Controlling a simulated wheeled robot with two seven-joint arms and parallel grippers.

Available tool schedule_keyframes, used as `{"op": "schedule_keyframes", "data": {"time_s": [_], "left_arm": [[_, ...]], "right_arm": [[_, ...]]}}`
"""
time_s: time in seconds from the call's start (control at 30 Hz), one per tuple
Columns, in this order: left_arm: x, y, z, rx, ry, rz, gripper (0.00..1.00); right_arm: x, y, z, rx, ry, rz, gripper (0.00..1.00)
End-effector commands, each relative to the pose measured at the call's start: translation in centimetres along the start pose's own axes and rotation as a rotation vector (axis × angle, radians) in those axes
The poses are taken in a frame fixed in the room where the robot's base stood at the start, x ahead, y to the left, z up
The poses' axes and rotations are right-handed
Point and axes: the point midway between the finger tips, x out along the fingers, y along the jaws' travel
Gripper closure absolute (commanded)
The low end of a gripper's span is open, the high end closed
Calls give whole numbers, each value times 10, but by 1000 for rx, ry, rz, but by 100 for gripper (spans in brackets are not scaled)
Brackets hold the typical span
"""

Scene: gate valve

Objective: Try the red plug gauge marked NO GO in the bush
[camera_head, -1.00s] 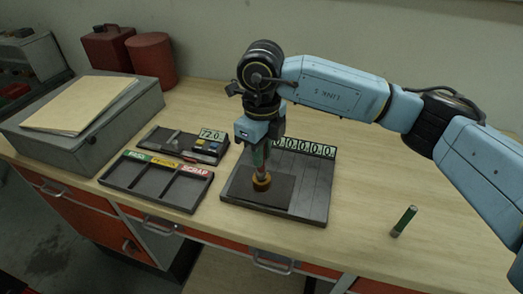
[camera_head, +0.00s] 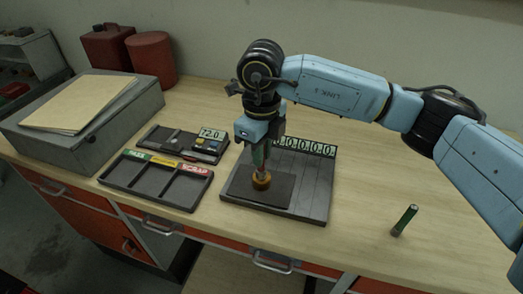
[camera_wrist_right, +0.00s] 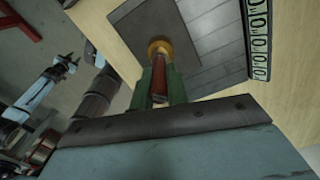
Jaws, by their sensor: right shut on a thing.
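My right gripper (camera_head: 260,158) points down over the dark grey plate (camera_head: 318,190). It is shut on the red plug gauge (camera_wrist_right: 160,85), which shows between its green fingers in the right wrist view. The brass bush (camera_head: 262,181) stands on the plate directly under the gauge; it also shows in the right wrist view (camera_wrist_right: 159,47). The gauge's lower end is at the bush's top. I cannot tell whether it has entered the bore. The NO GO marking is not readable. My left gripper is not in view.
A sorting tray (camera_head: 155,188) with green, yellow and red labels lies left of the plate. Behind it is a tray with a display (camera_head: 212,134). A grey box (camera_head: 85,125) stands at the far left.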

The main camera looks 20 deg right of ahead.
Motion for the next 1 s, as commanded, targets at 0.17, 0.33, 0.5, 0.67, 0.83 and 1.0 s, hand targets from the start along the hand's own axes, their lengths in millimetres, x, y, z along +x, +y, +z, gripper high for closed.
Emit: {"op": "schedule_keyframes", "data": {"time_s": [0.17, 0.33, 0.5, 0.67, 0.83, 1.0], "left_arm": [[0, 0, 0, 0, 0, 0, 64], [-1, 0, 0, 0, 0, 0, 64], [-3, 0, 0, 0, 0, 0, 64], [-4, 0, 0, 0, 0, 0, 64], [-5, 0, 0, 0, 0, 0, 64], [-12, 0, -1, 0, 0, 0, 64]], "right_arm": [[-4, 0, 0, 0, -1, 0, 100], [-6, 0, 0, 0, -2, -1, 100], [-12, 0, 0, 0, -2, -1, 100], [-16, 0, 0, 0, -2, -1, 100], [-19, 0, 0, 0, -2, -1, 100], [-30, 0, 0, 0, -2, -1, 100]]}}
